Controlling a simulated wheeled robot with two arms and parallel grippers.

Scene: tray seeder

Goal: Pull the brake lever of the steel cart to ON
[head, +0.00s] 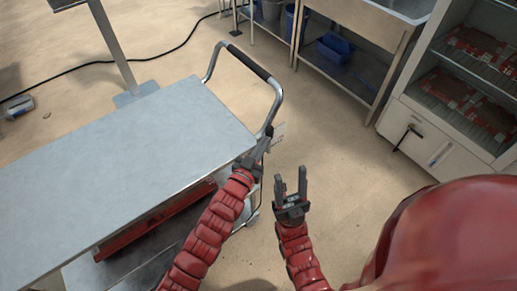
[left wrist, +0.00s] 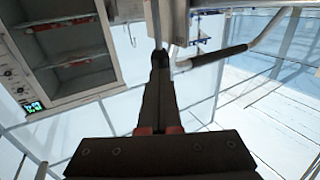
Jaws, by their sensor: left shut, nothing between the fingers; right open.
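The steel cart (head: 130,150) stands at the left in the head view, with a flat grey top and a bent tube handle with a black grip (head: 248,62) at its right end. My left gripper (head: 266,137) is shut and empty at the cart's right corner, by the lower end of the handle. In the left wrist view its closed fingertips (left wrist: 160,58) are close to a grey upright part (left wrist: 181,22); I cannot tell whether they touch. I cannot clearly make out the brake lever. My right gripper (head: 290,183) is open and empty, right of the cart above the floor.
A small pale plate (head: 279,130) shows beside the handle's lower end. A red item (head: 155,220) lies on the cart's lower shelf. A steel sink table (head: 355,75) and a glass-fronted cabinet (head: 440,130) stand at back right. Floor between them and the cart is clear.

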